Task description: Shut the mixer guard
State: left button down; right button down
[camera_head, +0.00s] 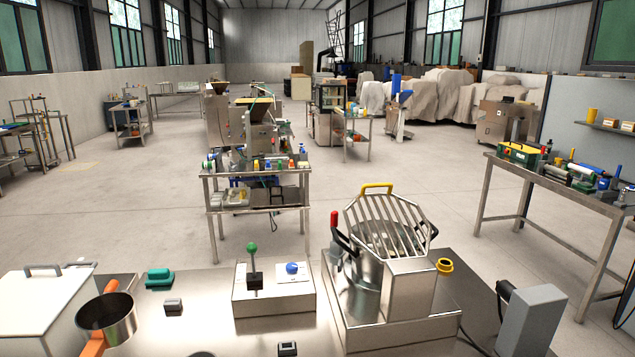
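The mixer (408,290) is a steel machine at the front right of the metal worktop. Its guard (388,222), a grille of metal bars with a yellow handle (376,187) on its top edge, stands raised and tilted above the machine. The guard is open. A steel bowl (360,298) sits in the mixer below and left of the guard, partly hidden by the machine's body. A lever with a red grip (334,222) stands at the left of the bowl. Neither of my grippers is in view.
A control box (273,293) with a green-knobbed lever and blue knob stands left of the mixer. A pot with orange handles (106,316) and a white lidded box (45,300) are at the left. A grey box (530,320) stands right of the mixer.

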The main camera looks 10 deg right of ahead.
aim_at(426, 250)
jog(key=l+u, duration=0.25)
jog(key=l, duration=0.2)
jog(key=l+u, duration=0.2)
jog(key=l, duration=0.3)
jog(key=l+u, duration=0.25)
jog(key=l, duration=0.2)
jog(key=k+l+u, duration=0.25)
jog(key=l, duration=0.2)
jog(key=l+u, duration=0.2)
jog(key=l, duration=0.25)
